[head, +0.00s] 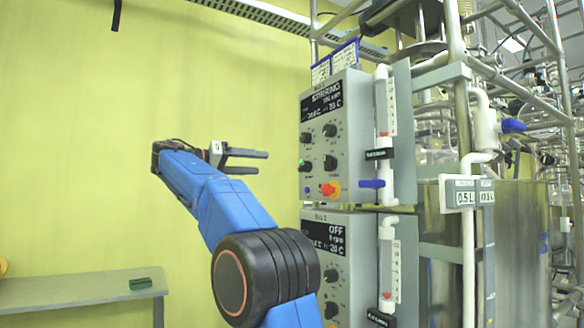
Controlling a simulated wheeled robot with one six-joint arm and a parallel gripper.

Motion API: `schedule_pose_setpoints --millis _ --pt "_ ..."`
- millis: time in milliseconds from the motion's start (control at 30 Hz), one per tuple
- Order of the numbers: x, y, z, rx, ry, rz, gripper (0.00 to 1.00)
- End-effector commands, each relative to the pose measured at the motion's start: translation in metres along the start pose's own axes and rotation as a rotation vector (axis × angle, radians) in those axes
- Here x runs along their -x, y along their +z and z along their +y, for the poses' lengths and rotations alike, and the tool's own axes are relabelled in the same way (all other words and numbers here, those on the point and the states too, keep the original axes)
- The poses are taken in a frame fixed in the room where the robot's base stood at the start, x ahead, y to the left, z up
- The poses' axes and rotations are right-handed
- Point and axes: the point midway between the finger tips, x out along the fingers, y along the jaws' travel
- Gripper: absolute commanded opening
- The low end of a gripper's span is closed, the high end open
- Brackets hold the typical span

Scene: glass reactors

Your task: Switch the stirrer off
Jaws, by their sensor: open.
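The upper grey control box (345,136) is mounted on the metal frame at the right of centre. Its black display reads STIRRING, with smaller figures below. Its face carries several black knobs, a lit green button or lamp (301,162), and a red knob on a yellow plate (329,189) at the lower edge. My gripper (262,162) is open and empty, left of the box, with its fingers pointing right toward it. It appears apart from the box; the depth gap is hard to tell.
A second control box (334,262) below shows OFF. Flow tubes (386,110) with a blue valve handle (372,184) stand just right of the upper box. Steel frame pipes and a vessel (520,240) fill the right. A grey table (70,288) with a green object (140,284) is lower left.

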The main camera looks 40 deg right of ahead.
Motion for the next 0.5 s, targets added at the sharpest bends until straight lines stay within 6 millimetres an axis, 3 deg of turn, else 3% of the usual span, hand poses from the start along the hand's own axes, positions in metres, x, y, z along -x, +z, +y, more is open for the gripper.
schedule_pose_setpoints --millis 500 --pt "-0.09 0.001 0.0 0.002 0.002 -0.002 0.59"
